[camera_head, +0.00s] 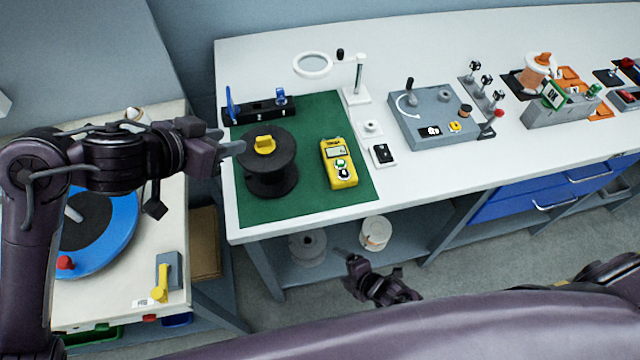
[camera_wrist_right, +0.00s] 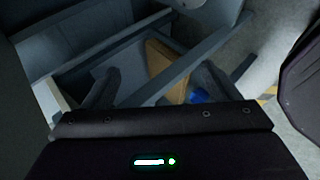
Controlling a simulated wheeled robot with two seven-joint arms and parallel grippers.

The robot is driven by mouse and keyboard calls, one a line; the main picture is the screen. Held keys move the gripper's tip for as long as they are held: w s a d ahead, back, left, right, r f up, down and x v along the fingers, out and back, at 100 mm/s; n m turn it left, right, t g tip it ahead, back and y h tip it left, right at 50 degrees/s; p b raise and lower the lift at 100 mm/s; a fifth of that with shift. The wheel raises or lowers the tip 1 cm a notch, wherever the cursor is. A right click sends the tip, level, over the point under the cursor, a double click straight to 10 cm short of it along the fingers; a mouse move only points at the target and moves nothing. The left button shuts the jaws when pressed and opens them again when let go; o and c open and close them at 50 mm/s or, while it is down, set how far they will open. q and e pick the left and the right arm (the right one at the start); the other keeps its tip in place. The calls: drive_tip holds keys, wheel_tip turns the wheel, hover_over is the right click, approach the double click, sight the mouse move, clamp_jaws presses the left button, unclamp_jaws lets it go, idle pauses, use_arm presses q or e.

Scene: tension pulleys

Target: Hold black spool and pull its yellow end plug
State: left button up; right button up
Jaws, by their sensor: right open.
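The black spool (camera_head: 271,180) stands upright on the green mat (camera_head: 310,205) at the left end of the white table. Its yellow end plug (camera_head: 265,145) sits in the middle of its top flange. My left gripper (camera_head: 234,140) is just left of the plug at about the height of the spool's top. Its two grey fingers look apart, with nothing visible between them. My right gripper (camera_head: 368,262) is low, in front of the table edge, far from the spool. In the right wrist view (camera_wrist_right: 158,80) its fingers are spread and empty.
A yellow meter (camera_head: 339,163) lies right of the spool. A black bar with blue clamps (camera_head: 258,109) stands behind it. A magnifier stand (camera_head: 357,85) and a grey box (camera_head: 435,120) are further right. A blue disc (camera_head: 110,225) lies on the left bench.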

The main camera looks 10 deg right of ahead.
drive_tip(key=s+a+r+n+y, duration=0.1)
drive_tip(key=a+r+n+y, duration=0.3)
drive_tip(key=a+r+n, duration=0.45)
drive_tip(key=s+a+r+n+y, duration=0.1)
drive_tip(key=a+r+n+y, duration=0.35)
drive_tip(key=r, duration=0.65)
drive_tip(key=s+a+r+n+y, duration=0.1)
drive_tip(key=a+r+n+y, duration=0.35)
drive_tip(key=r+n, duration=0.4)
drive_tip(key=n+t+h, duration=0.3)
drive_tip(key=t+h, duration=0.1)
drive_tip(key=h, duration=0.1)
approach(274, 163)
drive_tip(key=f, duration=0.1)
drive_tip(key=w+d+f, duration=0.1)
drive_tip(key=f, duration=0.1)
drive_tip(key=w+f, duration=0.1)
drive_tip(key=shift+d+f, duration=0.15)
drive_tip(key=shift+f, duration=0.1)
drive_tip(key=shift+w+r, duration=0.1)
drive_tip(key=shift+w, duration=0.05)
drive_tip(key=x, duration=1.1)
drive_tip(key=shift+w+a, duration=0.25)
drive_tip(key=shift+a, duration=0.05)
